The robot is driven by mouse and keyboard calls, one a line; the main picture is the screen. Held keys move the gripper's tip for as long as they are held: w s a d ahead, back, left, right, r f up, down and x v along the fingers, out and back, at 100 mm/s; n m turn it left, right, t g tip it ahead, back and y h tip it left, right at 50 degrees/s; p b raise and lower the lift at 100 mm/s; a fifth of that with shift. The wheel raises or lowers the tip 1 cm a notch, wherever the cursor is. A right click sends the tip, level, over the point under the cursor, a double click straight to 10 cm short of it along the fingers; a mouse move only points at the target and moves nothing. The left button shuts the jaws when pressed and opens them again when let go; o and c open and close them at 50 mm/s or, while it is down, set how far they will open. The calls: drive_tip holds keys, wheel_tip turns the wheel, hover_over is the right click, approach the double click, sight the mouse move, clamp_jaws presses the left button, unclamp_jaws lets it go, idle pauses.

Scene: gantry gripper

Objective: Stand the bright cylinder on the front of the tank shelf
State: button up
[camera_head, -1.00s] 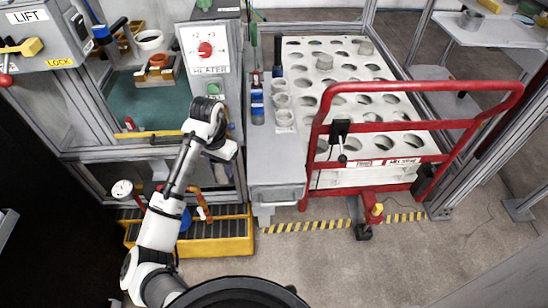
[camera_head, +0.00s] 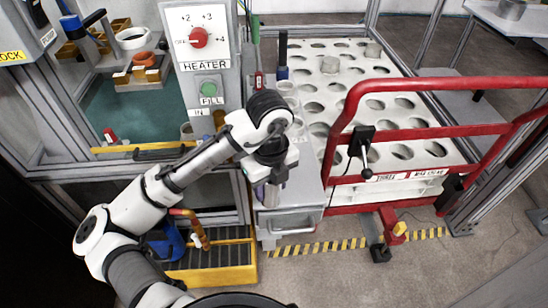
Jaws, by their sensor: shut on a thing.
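My gripper (camera_head: 268,182) points down over the front part of the grey side shelf (camera_head: 310,190). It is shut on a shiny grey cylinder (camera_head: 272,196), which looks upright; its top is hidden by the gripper. I cannot tell whether its bottom touches the shelf. A rear ledge there carries a white ring (camera_head: 131,38), an orange ring (camera_head: 145,59) and wooden blocks.
Pale cups (camera_head: 287,90) stand on the side shelf behind my gripper, with a dark blue-banded bottle (camera_head: 282,55) farther back. The heater panel (camera_head: 198,40) rises left of them. A red-railed cart (camera_head: 440,78) with a white holed top stands right. Yellow steps (camera_head: 212,272) are below.

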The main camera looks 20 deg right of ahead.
drive_tip(key=w+d, duration=0.1)
drive_tip(key=w, duration=0.4)
drive_tip(key=w+d, duration=0.2)
drive_tip(key=w, duration=0.3)
drive_tip(key=w+d, duration=0.1)
drive_tip(key=w, duration=0.4)
drive_tip(key=shift+w+d+r, duration=0.1)
drive_tip(key=shift+w+d, duration=0.15)
drive_tip(key=shift+w, duration=0.1)
drive_tip(key=shift+f+p, duration=0.3)
drive_tip(key=shift+f, duration=1.5)
drive_tip(key=shift+f, duration=0.15)
drive_tip(key=o, duration=1.4)
drive_tip(key=shift+c, duration=0.2)
wheel_tip(320, 180, up, 12)
drive_tip(key=p, duration=1)
drive_tip(key=shift+r, duration=0.2)
drive_tip(key=shift+s+f, duration=0.1)
drive_tip(key=shift+s, duration=0.05)
